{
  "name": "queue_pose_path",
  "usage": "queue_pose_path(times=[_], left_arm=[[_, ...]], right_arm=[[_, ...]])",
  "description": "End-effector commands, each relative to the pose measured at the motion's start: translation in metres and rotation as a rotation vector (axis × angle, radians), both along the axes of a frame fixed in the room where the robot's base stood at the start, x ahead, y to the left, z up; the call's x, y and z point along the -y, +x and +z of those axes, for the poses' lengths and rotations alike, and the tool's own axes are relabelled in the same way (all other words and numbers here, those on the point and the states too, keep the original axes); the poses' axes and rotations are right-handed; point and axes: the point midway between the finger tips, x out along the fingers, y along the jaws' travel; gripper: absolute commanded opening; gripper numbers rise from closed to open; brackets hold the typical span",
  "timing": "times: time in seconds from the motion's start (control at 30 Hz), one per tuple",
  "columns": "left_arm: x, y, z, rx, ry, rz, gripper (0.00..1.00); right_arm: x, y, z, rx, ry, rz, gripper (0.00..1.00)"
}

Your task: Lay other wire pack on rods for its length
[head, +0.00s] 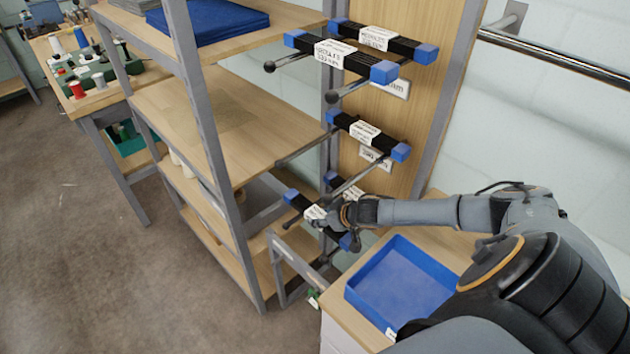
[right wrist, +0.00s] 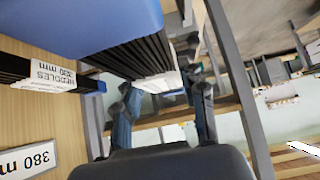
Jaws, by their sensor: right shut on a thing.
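My right gripper (head: 327,210) is shut on a wire pack (head: 336,238), a black bundle with blue end caps and a white label. The pack is at the front of the lowest rods (head: 291,223); whether it rests on them I cannot tell. In the right wrist view its blue end cap (right wrist: 85,22) and black wires show above the fingers (right wrist: 165,100). Another pack (head: 331,180) sits behind it, partly hidden by my gripper; in the wrist view it is at left (right wrist: 45,78), its label reading needles. My left gripper is out of view.
Two packs (head: 342,55) (head: 405,45) lie on the top rods, and one (head: 366,132) lies on the middle rods. A wall sign (right wrist: 28,160) reads 380 mm. An empty blue tray (head: 402,282) stands below my right arm. A shelf rack (head: 190,110) stands left of the rods.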

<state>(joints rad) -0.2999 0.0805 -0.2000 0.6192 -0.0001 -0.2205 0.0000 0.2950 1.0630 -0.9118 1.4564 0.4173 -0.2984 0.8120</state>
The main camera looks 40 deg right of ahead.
Motion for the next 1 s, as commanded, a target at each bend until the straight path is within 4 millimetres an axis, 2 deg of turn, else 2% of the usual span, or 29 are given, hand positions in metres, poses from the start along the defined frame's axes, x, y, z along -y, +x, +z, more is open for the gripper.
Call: queue_pose_path(times=[0.43, 0.5, 0.7, 1.0], left_arm=[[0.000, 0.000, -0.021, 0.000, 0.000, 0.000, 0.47], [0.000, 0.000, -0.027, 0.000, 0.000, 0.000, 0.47], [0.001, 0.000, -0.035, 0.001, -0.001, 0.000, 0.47], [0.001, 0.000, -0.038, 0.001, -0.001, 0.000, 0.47]], right_arm=[[0.045, 0.005, -0.004, 0.005, -0.001, -0.003, 0.00], [0.042, 0.004, -0.014, 0.003, 0.002, -0.002, 0.00], [0.042, 0.004, -0.027, 0.003, 0.002, -0.001, 0.00], [0.042, 0.004, -0.032, 0.003, 0.000, -0.001, 0.00]])
